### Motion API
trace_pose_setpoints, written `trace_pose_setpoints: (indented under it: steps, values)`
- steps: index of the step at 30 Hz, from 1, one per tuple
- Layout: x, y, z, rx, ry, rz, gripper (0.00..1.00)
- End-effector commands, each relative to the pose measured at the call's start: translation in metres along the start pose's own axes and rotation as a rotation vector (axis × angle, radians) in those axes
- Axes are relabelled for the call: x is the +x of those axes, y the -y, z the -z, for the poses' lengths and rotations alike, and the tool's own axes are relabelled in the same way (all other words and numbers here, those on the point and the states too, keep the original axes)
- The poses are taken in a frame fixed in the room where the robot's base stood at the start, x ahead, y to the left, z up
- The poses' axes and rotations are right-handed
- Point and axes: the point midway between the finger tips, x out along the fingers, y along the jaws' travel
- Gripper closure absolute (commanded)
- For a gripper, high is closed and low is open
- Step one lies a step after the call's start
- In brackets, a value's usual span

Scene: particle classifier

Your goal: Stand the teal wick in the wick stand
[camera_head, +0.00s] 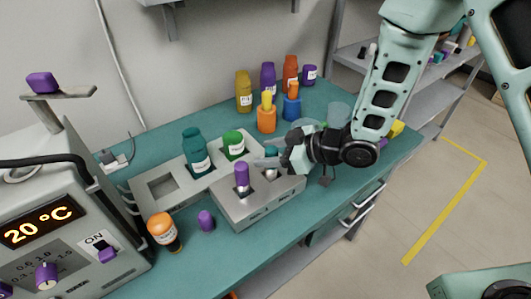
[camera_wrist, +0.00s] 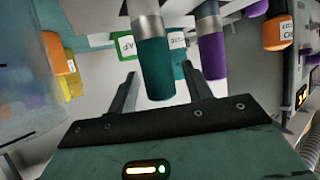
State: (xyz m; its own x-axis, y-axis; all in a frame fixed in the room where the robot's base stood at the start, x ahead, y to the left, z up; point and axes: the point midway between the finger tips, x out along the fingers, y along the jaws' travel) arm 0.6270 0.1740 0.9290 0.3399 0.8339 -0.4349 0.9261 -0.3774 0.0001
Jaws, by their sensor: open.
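The teal wick (camera_wrist: 156,70) stands upright in a metal socket of the grey wick stand (camera_head: 258,208), beside a purple wick (camera_head: 241,172). In the head view only the top of the teal wick (camera_head: 271,151) shows past the fingers. My gripper (camera_head: 268,160) reaches in from the right, low over the stand. In the wrist view my gripper (camera_wrist: 160,80) is open, with one finger on each side of the teal wick and gaps between. The purple wick also shows in the wrist view (camera_wrist: 211,50), outside the fingers.
Left of the stand, a grey tray (camera_head: 140,192) holds a teal bottle (camera_head: 195,150) and a green-capped one (camera_head: 234,143). A purple piece (camera_head: 206,220) and an orange-capped jar (camera_head: 163,230) stand in front. Several bottles line the back. The heater box (camera_head: 60,225) stands at left.

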Motion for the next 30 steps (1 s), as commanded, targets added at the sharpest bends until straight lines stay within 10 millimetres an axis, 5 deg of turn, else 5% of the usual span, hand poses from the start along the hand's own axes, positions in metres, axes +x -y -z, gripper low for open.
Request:
trace_pose_setpoints:
  steps: [15,24,30]
  values:
    - [-0.097,-0.001,-0.001,0.002,0.0,-0.003,0.5]
    - [-0.106,-0.001,0.001,-0.004,0.024,-0.019,0.5]
    - [-0.106,-0.009,0.009,-0.003,0.234,-0.172,0.5]
